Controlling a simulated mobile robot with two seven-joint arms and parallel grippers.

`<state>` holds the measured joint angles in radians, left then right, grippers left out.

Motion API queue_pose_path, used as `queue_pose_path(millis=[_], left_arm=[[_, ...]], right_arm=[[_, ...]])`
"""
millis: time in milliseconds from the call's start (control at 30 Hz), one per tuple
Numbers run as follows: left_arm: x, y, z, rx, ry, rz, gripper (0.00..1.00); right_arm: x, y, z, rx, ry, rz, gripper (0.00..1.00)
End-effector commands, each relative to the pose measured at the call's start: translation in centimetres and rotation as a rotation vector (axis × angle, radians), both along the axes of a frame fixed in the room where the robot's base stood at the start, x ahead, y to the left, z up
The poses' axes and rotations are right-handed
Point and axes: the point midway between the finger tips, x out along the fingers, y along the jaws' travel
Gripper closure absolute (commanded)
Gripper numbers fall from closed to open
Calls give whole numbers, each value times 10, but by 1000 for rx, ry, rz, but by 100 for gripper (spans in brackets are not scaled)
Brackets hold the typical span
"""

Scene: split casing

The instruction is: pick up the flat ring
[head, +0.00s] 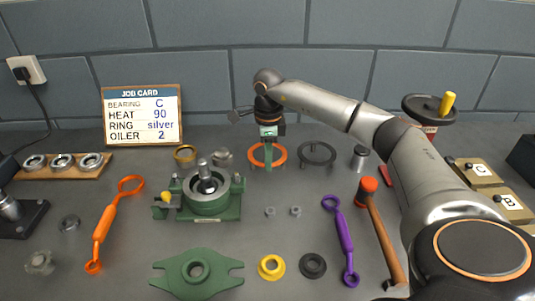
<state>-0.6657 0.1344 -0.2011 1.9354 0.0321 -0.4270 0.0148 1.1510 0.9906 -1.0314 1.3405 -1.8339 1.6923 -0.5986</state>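I cannot tell for sure which one the task calls the flat ring. My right gripper (268,164) points down at the orange-red ring, its fingers overlapping the ring's middle in the head view. I cannot tell whether the fingers touch the ring or how far apart they are. My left gripper is not in view.
A green casing half with a bearing (209,202) stands left of the rings. A brass ring (184,153), a metal cylinder (360,157), two small nuts, a purple wrench (342,235) and a hammer (380,225) lie around. The job card (142,116) stands behind.

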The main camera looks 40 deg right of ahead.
Motion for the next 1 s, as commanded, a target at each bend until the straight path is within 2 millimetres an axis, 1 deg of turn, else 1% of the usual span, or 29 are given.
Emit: queue_pose_path(millis=[33,100,133,733,867,967,1000], left_arm=[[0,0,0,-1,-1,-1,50],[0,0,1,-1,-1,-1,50],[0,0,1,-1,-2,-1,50],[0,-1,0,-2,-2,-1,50],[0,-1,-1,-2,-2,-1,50],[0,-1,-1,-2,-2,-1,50],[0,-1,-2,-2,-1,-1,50]], right_arm=[[0,0,0,0,0,0,90],[0,0,0,0,0,0,98],[0,0,0,0,0,0,100],[0,0,2,0,-1,0,100],[1,0,11,0,-3,0,100],[1,0,24,0,-4,-1,100],[2,0,31,1,-6,-1,100]])
